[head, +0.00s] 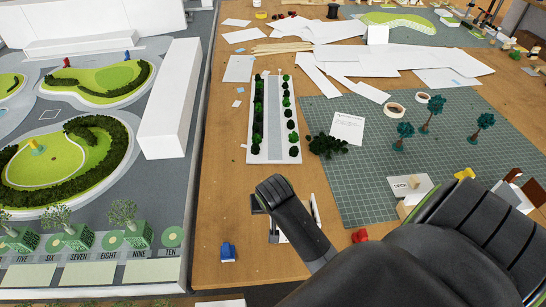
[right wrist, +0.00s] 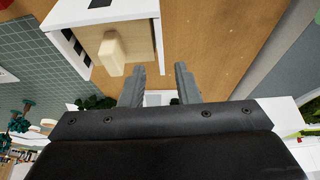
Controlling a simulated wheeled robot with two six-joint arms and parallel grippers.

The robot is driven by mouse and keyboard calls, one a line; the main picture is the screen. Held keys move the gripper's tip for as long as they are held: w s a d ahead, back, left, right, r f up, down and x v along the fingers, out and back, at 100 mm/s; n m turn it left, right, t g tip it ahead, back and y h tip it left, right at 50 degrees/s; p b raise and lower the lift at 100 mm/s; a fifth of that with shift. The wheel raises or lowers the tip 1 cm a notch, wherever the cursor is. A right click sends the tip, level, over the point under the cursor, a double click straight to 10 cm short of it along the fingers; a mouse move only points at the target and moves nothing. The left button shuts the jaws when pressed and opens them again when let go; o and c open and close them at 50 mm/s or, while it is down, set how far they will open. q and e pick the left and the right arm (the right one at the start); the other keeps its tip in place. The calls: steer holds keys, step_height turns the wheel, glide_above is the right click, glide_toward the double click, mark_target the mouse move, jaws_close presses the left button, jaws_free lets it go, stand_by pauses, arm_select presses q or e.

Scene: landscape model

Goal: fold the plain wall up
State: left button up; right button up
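In the right wrist view, a white-walled card piece (right wrist: 102,12) lies at the upper left. One white side has dark window slots, and a pale wooden block (right wrist: 112,52) projects from the piece. I cannot tell for sure which part is the plain wall. My right gripper (right wrist: 160,82) is open, its two grey fingers apart with nothing between them, just beside the piece and block. My left gripper is in neither view.
The landscape model (head: 110,255) fills the left side. A strip with shrubs (head: 272,120) lies beyond my arm. A green cutting mat (head: 365,185) with small trees (head: 431,108) is on the right. A blue clip (head: 228,252) and a red one (head: 359,235) lie near the arm.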

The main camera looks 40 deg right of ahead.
steer(key=v, duration=0.9)
steer(key=shift+r, duration=0.4)
steer(key=shift+s, duration=0.2)
